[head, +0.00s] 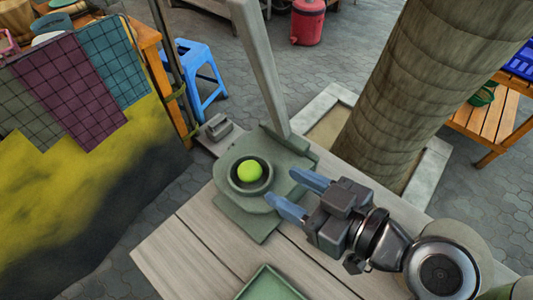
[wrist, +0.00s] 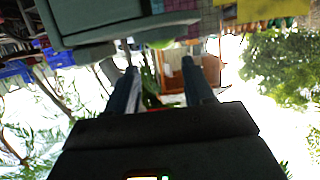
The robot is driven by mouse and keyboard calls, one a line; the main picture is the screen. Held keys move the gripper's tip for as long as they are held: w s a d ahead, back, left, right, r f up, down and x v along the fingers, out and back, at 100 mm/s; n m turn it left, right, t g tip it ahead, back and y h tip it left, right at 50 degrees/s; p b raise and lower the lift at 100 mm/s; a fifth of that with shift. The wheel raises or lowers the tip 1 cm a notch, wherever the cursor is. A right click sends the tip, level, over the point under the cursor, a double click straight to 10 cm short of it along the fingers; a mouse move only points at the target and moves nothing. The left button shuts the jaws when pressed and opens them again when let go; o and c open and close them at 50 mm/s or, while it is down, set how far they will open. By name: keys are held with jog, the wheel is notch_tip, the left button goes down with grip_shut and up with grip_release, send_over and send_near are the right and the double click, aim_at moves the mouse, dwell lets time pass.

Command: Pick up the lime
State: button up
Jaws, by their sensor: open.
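The lime (head: 249,171) is bright yellow-green and sits in a round dark green bowl-like mortar (head: 236,186) on a green stand. My gripper (head: 288,189) is open and empty, with its two blue fingers pointing left toward the lime. The fingertips are just right of the mortar in the head view, apart from the lime. The lime's lower part is hidden by the mortar.
The stand (head: 255,222) rests on a wooden plank table (head: 190,262), with a tall grey-green post (head: 262,70) rising behind the mortar. A green tray (head: 270,284) lies at the front. A small grey object (head: 219,127) lies behind left. A thick trunk (head: 420,90) stands at right.

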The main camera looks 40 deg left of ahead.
aim_at(257, 170)
jog(key=p+x, duration=0.1)
jog(key=x, duration=0.5)
jog(key=shift+s+a+r+p, duration=0.1)
jog(key=shift+a+r+p, duration=0.1)
jog(key=shift+p, duration=0.2)
jog(key=shift+a+f, duration=0.3)
jog(key=shift+a, duration=0.2)
jog(key=shift+c, duration=0.3)
jog(key=c, duration=0.7)
jog(key=shift+c, duration=0.2)
jog(key=shift+r, duration=0.2)
jog(key=r, duration=0.4)
jog(key=shift+d+b, duration=0.3)
jog(key=shift+b, duration=0.05)
jog(key=d+r, duration=0.3)
jog(key=d, duration=0.2)
jog(key=w+d+r+b, duration=0.1)
jog(key=d+r, duration=0.2)
jog(key=d, duration=0.3)
jog(key=shift+w+r, duration=0.3)
jog(key=shift+r, duration=0.05)
